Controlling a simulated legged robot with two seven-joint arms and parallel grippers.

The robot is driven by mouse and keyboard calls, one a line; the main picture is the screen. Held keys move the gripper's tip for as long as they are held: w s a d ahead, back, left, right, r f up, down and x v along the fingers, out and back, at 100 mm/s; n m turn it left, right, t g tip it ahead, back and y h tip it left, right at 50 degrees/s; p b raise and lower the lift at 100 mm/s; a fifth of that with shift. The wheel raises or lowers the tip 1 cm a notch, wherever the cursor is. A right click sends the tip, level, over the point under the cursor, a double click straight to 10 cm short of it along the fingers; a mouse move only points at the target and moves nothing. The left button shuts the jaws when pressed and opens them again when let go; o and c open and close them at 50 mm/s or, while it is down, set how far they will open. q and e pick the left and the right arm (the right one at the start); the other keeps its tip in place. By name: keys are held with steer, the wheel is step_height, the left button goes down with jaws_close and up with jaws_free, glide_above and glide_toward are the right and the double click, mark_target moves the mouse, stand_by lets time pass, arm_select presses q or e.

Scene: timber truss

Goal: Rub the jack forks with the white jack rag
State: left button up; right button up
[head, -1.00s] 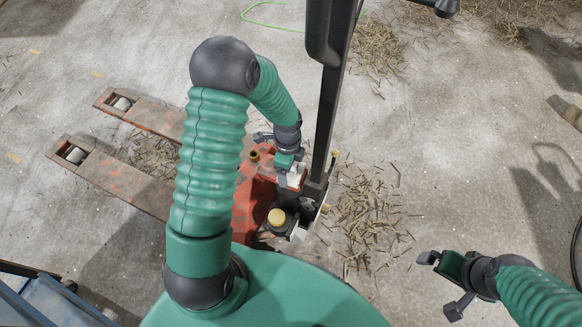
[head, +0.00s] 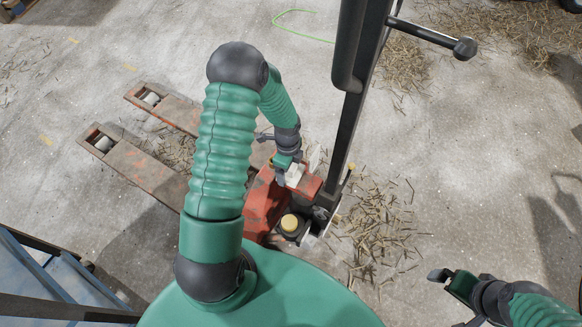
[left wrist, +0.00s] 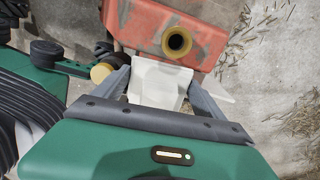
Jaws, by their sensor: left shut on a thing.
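The red, worn pallet jack (head: 265,203) stands in the middle of the head view. Its two forks (head: 148,168) stretch to the left over the floor, with pale rollers near their tips. My left gripper (head: 289,172) is over the red body, at the mast end of the forks. It is shut on the white jack rag (head: 294,176). In the left wrist view the rag (left wrist: 157,82) shows between the two fingers, in front of the red body. Whether the rag touches the jack I cannot tell. My right gripper (head: 458,296) is open and empty at the lower right, apart from the jack.
The jack's black mast (head: 352,130) rises just right of my left gripper, with a side bar ending in a knob. Straw-like debris (head: 380,228) lies right of the jack and between the forks. A blue metal structure (head: 50,285) fills the lower left. Concrete floor is open at right.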

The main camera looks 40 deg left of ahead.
mark_target(307, 179)
arm_select(q)
steer(key=shift+w+d, duration=0.2)
steer(key=shift+d, duration=1.1)
steer(key=shift+w+d+r+p, duration=0.1)
steer(key=shift+w+d+p, duration=0.1)
steer(key=shift+d, duration=0.55)
steer(key=shift+w+d+f+p, duration=0.1)
steer(key=shift+d+p, duration=0.15)
steer(key=shift+d, duration=0.55)
steer(key=shift+w+d+r+p, duration=0.1)
steer(key=shift+d+p, duration=0.1)
steer(key=shift+d, duration=0.55)
step_height(307, 179, up, 6)
steer(key=p, duration=0.6)
step_height(307, 179, up, 3)
steer(key=p, duration=0.3)
steer(key=shift+p, duration=0.4)
